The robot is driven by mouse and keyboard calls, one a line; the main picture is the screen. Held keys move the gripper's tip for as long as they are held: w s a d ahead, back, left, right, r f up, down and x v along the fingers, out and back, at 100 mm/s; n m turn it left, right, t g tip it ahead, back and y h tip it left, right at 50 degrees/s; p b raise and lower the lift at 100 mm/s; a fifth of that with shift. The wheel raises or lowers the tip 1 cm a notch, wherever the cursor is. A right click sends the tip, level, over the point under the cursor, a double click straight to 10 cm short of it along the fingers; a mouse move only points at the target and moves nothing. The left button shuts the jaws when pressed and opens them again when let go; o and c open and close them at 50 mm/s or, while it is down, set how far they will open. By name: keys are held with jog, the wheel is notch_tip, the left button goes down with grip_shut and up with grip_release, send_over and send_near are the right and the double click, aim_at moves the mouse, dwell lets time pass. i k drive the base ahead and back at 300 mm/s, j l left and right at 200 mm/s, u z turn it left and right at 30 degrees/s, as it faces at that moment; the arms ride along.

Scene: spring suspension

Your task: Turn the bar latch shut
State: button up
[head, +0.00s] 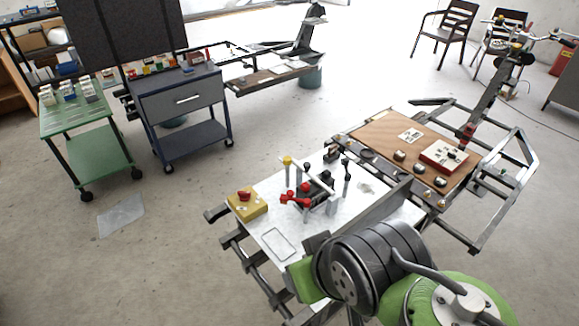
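A white-topped bench (272,240) stands in front of me. On it is a dark fixture (318,190) with a red handle (292,198) on its left side and upright posts and levers around it. The bar latch may be part of this cluster, but the parts are too small to tell which one it is or how it is turned. My arm (370,262), dark with green parts, fills the lower right and covers the bench's near right corner. My gripper does not show.
A yellow box with a red button (243,197) sits at the bench's left end. A brown-topped bench (385,140) adjoins at the right. A green cart (75,120) and a grey drawer cart (185,100) stand back left. Open floor (170,260) lies left of the bench.

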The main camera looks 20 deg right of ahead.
aim_at(287, 160)
jog(key=i+j+z, duration=0.1)
jog(key=j+z, duration=0.2)
jog(key=j, duration=0.4)
jog(key=j+z, duration=0.25)
jog(key=j, duration=0.5)
jog(key=i+j+z, duration=0.15)
jog(key=i+j, duration=0.15)
jog(key=i+j+z, duration=0.35)
jog(key=i+j, duration=0.15)
jog(key=j, duration=0.2)
jog(key=i+j+z, duration=0.15)
jog(key=j, duration=0.25)
jog(key=i+j+z, duration=0.15)
jog(key=i+j, duration=0.15)
jog(key=j, duration=0.15)
